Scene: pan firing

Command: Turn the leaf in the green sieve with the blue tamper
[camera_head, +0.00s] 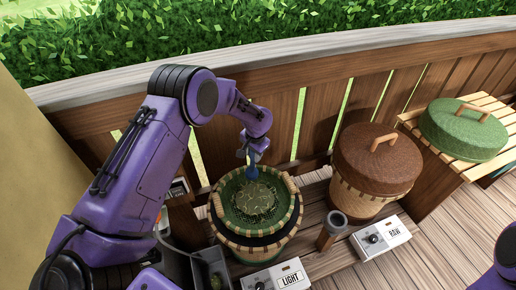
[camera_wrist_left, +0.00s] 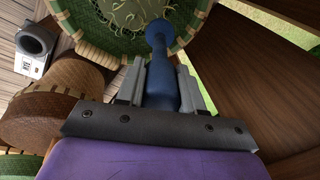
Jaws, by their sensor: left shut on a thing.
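The green sieve (camera_head: 235,222) sits in the middle of the head view, a round basket with a wooden rim. A pale green heap of leaf (camera_head: 255,199) lies in it. My left gripper (camera_head: 251,150) is above the sieve's far side and shut on the blue tamper (camera_head: 253,171), which points down into the sieve. In the left wrist view the tamper (camera_wrist_left: 162,75) runs between the fingers, with its round head over the sieve (camera_wrist_left: 85,30) near the leaf (camera_wrist_left: 133,9). I cannot tell if the head touches the leaf. My right gripper is not in view.
A brown-lidded basket (camera_head: 376,160) stands to the right, and a green lid (camera_head: 463,130) lies on a slatted stand farther right. A LIGHT box (camera_head: 276,277), a RAW box (camera_head: 380,238) and a grey-topped post (camera_head: 331,230) stand in front. A wooden fence (camera_head: 310,75) runs behind.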

